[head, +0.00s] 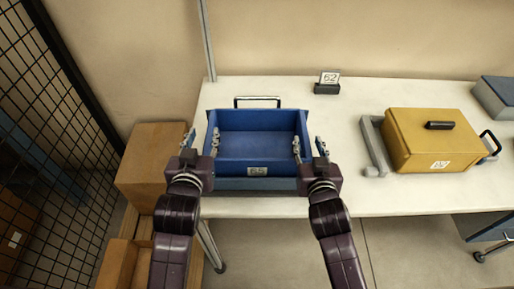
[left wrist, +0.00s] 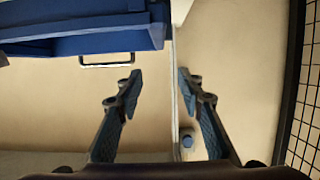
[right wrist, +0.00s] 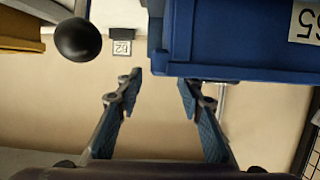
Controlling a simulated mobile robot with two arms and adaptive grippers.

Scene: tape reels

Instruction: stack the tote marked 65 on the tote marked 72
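A blue open tote marked 65 (head: 258,145) is at the table's front edge, its label facing me; it looks empty. It also shows in the left wrist view (left wrist: 80,42) and right wrist view (right wrist: 235,40). My left gripper (head: 202,139) is open at its left side, and my right gripper (head: 309,148) is open at its right side. In each case one finger appears over the tote side and one outside it. The wrist views show nothing held between the fingers. A yellow container (head: 430,135) stands to the right; its label is too blurred to read. No 72 is legible.
A small number sign (head: 328,80), apparently 62, stands behind on the white table (head: 345,190). A grey-blue box (head: 497,97) is at the far right. Cardboard boxes (head: 155,160) and a wire mesh wall (head: 50,110) are left.

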